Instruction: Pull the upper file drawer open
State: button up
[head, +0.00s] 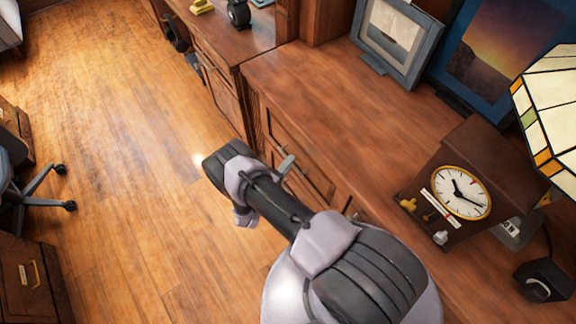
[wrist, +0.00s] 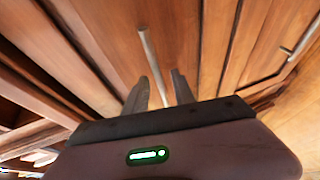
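My gripper (wrist: 162,77) shows in the wrist view with its two dark fingers apart, pointing at a wooden drawer front (wrist: 105,35). A slim metal bar handle (wrist: 147,50) runs from beyond the fingertips down into the gap between them. I cannot tell whether either finger touches it. In the head view my arm covers part of the wooden cabinet front (head: 318,180), and the fingers cannot be made out clearly there. The drawer front looks shut. Which drawer is the upper file drawer is not clear from these views.
Another metal handle (wrist: 287,51) is at right in the wrist view. The cabinet top (head: 335,105) holds a clock (head: 460,193), a framed picture (head: 388,38) and a lamp (head: 552,110). The wood floor (head: 120,150) left of my arm is clear. An office chair (head: 30,190) stands further left.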

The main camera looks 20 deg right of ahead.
jog(key=shift+w+d, duration=0.1)
jog(key=shift+d, duration=0.05)
grip_shut()
dwell(1.4)
